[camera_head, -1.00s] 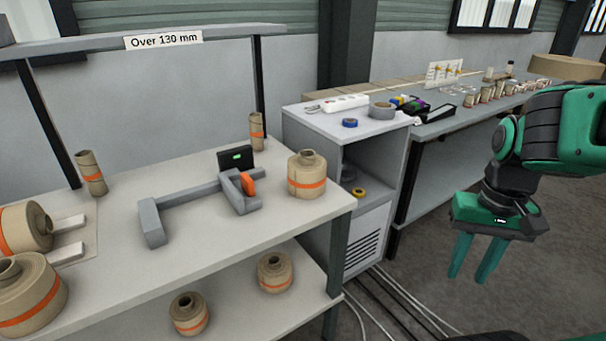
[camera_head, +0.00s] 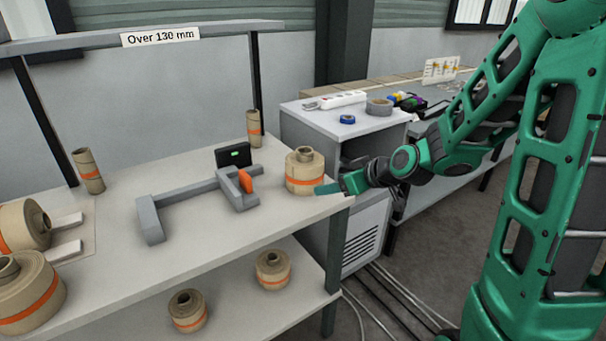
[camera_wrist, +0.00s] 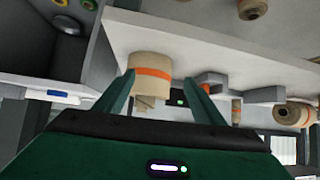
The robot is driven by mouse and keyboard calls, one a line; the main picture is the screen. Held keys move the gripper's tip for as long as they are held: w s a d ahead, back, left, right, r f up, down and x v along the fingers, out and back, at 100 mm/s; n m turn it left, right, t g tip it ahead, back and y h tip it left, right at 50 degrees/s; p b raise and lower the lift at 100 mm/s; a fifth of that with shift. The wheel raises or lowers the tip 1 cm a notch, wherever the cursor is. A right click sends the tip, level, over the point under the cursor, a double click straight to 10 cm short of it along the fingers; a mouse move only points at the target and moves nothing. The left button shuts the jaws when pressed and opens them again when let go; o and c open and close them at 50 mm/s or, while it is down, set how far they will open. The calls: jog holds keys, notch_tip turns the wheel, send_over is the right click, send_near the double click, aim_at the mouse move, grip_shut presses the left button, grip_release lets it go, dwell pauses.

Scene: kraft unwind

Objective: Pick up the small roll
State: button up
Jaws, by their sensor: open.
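A small kraft roll (camera_head: 304,172) with an orange band and a narrower core on top stands upright near the right end of the upper tabletop. My gripper (camera_head: 322,189) is level beside it on its right, at the table edge. In the wrist view, which looks upside down, the roll (camera_wrist: 150,66) shows ahead between the two open green fingers of my gripper (camera_wrist: 159,74), nearer the left one. The fingers look empty, and I cannot tell whether they touch the roll.
A grey caliper-like gauge (camera_head: 200,195) with a black display (camera_head: 233,156) lies left of the roll. Larger rolls (camera_head: 28,290) lie far left. Thin tubes (camera_head: 254,128) stand behind. Two rolls (camera_head: 272,270) sit on the lower shelf. A grey cabinet (camera_head: 365,225) stands close right.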

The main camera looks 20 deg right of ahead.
aim_at(300, 150)
jog(key=w+a+t, duration=0.1)
jog(key=w+r+y, duration=0.1)
jog(key=w, duration=0.1)
jog(key=w+a+t, duration=0.1)
jog(key=w, duration=0.1)
jog(key=shift+w+a+r+t, duration=0.2)
jog(key=shift+a+r+t, duration=0.1)
jog(key=shift+r, duration=0.05)
jog(key=w+r+t, duration=0.1)
jog(key=w+r+m+t, duration=0.1)
jog(key=w, duration=0.1)
jog(key=shift+w+d+t, duration=0.1)
jog(key=shift+t, duration=0.2)
jog(key=shift+w+r, duration=0.1)
jog(key=shift+w, duration=0.2)
jog(key=x, duration=0.5)
jog(key=shift+w+d+r, duration=0.1)
jog(key=shift+w, duration=0.2)
jog(key=x, duration=0.3)
jog(key=shift+w+f, duration=0.3)
jog(key=shift+w, duration=0.05)
jog(key=shift+w+a+f, duration=0.1)
jog(key=shift+w+a, duration=0.1)
jog(key=shift+w, duration=0.5)
jog(key=shift+c, duration=0.3)
jog(key=shift+t, duration=0.3)
grip_shut()
